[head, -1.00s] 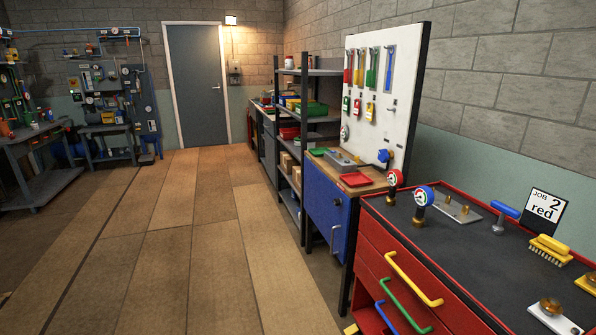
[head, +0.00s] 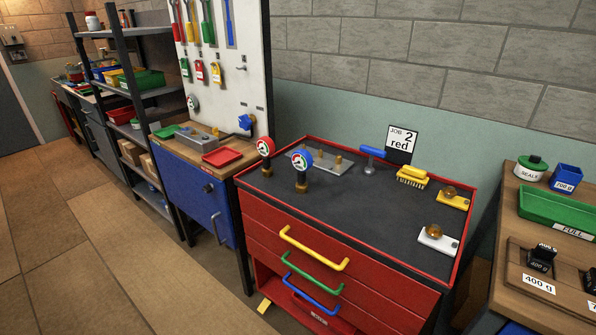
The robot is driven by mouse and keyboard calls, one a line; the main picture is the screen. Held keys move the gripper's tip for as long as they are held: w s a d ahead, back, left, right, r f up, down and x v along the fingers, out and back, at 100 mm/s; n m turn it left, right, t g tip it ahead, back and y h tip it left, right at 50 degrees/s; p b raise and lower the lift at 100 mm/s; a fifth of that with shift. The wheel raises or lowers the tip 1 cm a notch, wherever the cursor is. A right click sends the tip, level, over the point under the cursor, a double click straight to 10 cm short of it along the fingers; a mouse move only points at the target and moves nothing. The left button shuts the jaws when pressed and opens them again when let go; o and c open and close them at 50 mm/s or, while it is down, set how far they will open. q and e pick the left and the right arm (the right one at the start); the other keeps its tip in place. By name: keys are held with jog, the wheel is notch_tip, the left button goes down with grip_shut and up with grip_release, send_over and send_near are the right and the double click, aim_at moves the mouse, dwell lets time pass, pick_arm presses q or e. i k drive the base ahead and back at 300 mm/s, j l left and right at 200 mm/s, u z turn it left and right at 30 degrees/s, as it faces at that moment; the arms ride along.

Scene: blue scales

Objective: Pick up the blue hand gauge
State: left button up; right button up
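A gauge with a blue rim (head: 302,160) stands upright on a brass stem on the dark top of the red drawer cabinet (head: 345,262), near its front left. A similar gauge with a red rim (head: 266,147) stands just behind it to the left. Both dials face toward me. Neither of my grippers shows in the head view.
A metal plate with brass pegs (head: 322,162), a blue-handled tool (head: 371,155), a yellow brush (head: 412,177) and a job card (head: 401,144) are on the cabinet top. Its front middle is clear. A wooden bench (head: 497,285) stands right. Open floor (head: 90,255) lies left.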

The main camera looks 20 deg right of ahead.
aim_at(302, 159)
jog(key=i+l+z, duration=0.15)
jog(key=i+z, duration=0.65)
jog(key=i, duration=0.15)
